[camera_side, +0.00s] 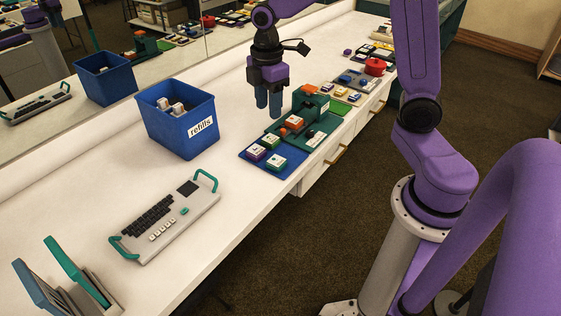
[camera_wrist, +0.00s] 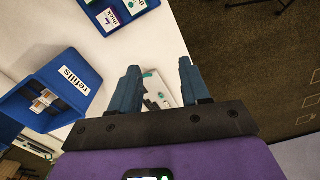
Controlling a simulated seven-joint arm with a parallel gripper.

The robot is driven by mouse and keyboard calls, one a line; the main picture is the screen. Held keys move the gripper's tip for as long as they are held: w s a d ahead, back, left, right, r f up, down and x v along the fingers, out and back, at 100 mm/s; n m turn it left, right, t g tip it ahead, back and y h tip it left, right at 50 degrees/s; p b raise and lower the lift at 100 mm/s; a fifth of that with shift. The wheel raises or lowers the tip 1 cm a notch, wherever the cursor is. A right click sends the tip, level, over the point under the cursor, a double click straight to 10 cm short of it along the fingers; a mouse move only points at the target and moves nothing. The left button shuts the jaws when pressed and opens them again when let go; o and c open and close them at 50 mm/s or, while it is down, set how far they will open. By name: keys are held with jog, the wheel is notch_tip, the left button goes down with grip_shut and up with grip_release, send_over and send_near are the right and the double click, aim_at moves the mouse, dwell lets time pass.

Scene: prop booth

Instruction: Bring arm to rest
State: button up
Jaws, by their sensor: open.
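My gripper (camera_side: 268,102) is in the air above the white counter, between the blue refills bin and the green device. Its two blue-grey fingers point down. In the wrist view my gripper (camera_wrist: 158,85) shows its fingers apart with nothing between them. The purple arm reaches over the counter from the right.
The blue bin labelled refills (camera_side: 180,118) holds a few pale items. A blue tray (camera_side: 290,168) with small blocks adjoins the green device (camera_side: 306,108). A keyboard with teal handles (camera_side: 166,216) lies nearer. A mirror (camera_side: 105,60) backs the counter. Bare counter surrounds the keyboard.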

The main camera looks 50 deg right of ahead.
jog(key=s+a+m, duration=0.1)
jog(key=s+a, duration=0.1)
jog(key=s, duration=1)
jog(key=s+a+m, duration=0.1)
jog(key=s+a, duration=0.1)
jog(key=s, duration=1)
jog(key=shift+s+a+r, duration=0.25)
jog(key=shift+s+r, duration=0.05)
jog(key=shift+r, duration=0.15)
